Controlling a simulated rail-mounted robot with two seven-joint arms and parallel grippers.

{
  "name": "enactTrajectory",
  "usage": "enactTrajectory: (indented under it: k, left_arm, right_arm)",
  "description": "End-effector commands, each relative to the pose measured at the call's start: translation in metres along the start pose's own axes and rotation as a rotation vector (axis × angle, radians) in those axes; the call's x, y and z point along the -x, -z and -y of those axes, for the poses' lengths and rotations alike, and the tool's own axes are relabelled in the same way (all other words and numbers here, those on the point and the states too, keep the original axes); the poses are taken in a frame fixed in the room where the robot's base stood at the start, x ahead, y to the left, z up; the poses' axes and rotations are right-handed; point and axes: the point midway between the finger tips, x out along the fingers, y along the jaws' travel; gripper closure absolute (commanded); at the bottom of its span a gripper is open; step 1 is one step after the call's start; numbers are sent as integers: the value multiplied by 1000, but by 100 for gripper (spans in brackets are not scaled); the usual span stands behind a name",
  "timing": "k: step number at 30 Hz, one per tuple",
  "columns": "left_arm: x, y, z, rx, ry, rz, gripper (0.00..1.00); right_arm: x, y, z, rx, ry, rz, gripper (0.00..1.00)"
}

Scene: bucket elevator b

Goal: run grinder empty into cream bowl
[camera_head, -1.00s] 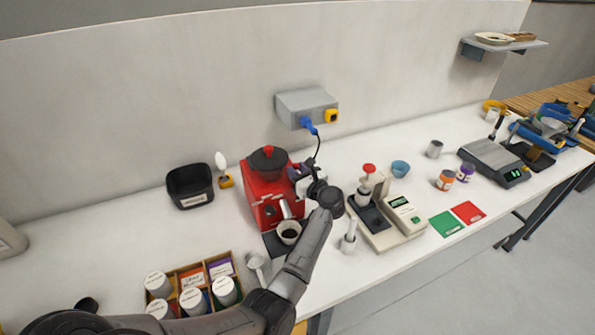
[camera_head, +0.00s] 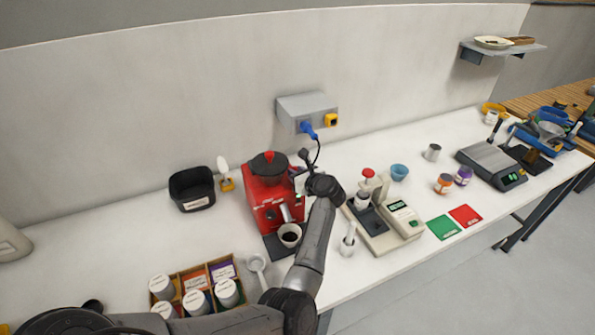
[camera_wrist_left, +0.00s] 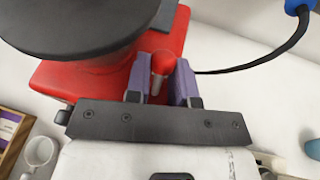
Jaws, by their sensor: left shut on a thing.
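The red grinder (camera_head: 262,200) with its dark round lid stands on the bench near the wall; it fills the top of the left wrist view (camera_wrist_left: 75,78). A pale cream bowl (camera_head: 290,245) with a dark inside stands under the grinder's spout. My left gripper (camera_wrist_left: 163,78) is at the grinder's right side, its purple fingers shut on a red-tipped lever (camera_wrist_left: 160,64). In the head view my wrist partly hides the fingers and lever. My right gripper is not in view.
A wall socket box (camera_head: 307,107) with a blue plug and hanging cable is behind the gripper. A press-like device (camera_head: 382,225) stands close on the right. A wooden box of jars (camera_head: 205,285) and a white scoop (camera_head: 257,264) are at front left. A black bin (camera_head: 192,189) is left.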

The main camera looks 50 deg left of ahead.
Motion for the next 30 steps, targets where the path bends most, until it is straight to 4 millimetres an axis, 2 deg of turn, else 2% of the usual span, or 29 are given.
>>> enactTrajectory:
  k: [3,13,14,16,30]
  left_arm:
    - [0,-2,1,-8,1,-45,100]
    - [-2,0,0,-11,1,-55,100]
    - [-2,0,0,-11,1,-55,75]
    - [-2,0,0,-11,1,-54,68]
    - [-2,1,0,-7,-1,-23,68]
  right_arm:
    - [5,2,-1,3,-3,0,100]
    - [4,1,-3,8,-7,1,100]
    - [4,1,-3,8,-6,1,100]
    - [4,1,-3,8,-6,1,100]
    - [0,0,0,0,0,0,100]
